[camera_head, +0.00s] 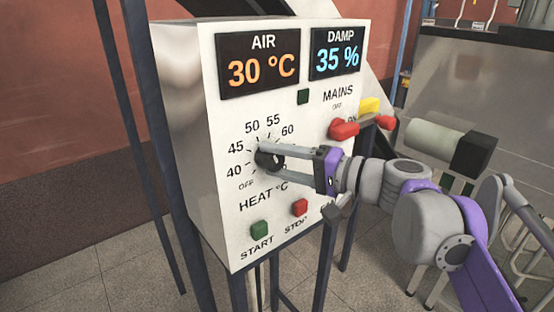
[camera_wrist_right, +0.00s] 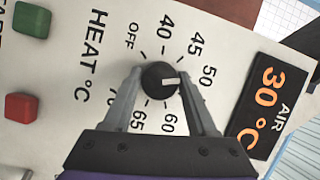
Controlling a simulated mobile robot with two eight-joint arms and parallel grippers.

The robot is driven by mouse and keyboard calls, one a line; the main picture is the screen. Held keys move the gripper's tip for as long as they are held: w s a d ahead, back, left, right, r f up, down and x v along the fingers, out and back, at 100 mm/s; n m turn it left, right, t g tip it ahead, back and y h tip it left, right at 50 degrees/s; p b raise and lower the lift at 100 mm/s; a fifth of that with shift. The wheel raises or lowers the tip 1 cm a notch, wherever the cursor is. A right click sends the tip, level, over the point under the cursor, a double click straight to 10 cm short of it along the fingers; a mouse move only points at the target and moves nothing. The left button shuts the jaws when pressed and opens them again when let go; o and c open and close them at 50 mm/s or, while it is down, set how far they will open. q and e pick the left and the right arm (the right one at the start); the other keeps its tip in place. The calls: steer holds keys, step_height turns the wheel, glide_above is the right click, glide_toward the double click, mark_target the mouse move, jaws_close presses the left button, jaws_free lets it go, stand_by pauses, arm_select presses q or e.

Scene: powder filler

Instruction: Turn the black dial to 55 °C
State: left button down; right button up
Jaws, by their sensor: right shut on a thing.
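The black dial (camera_head: 266,161) sits on the white panel below the AIR display, inside a ring of temperature marks. In the right wrist view the dial (camera_wrist_right: 158,79) has a white pointer mark facing right, roughly towards the 50 label. My right gripper (camera_head: 273,156) is shut on the dial, one finger on each side of it. Its fingers also show in the right wrist view (camera_wrist_right: 161,75), where they cover part of the scale near 55. My left gripper is not in view.
The AIR display (camera_head: 259,71) reads 30 °C and the DAMP display (camera_head: 336,58) reads 35 %. A red MAINS switch (camera_head: 343,130) stands out close above my right gripper. The green START button (camera_head: 260,229) and red STOP button (camera_head: 299,207) lie below.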

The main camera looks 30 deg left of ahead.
steer(key=m+y, duration=0.1)
steer(key=m, duration=0.3)
steer(key=shift+f+y+b, duration=0.1)
steer(key=shift+y+b, duration=0.2)
steer(key=shift+y, duration=0.1)
steer(key=shift+m+t+y+b, duration=0.35)
steer(key=shift+m+y, duration=0.25)
steer(key=shift+m, duration=1.6)
steer(key=o, duration=1.4)
steer(key=shift+c, duration=0.2)
steer(key=d+f+b, duration=0.1)
steer(key=d+f, duration=0.1)
steer(key=d, duration=0.8)
steer(key=shift+s+d, duration=0.3)
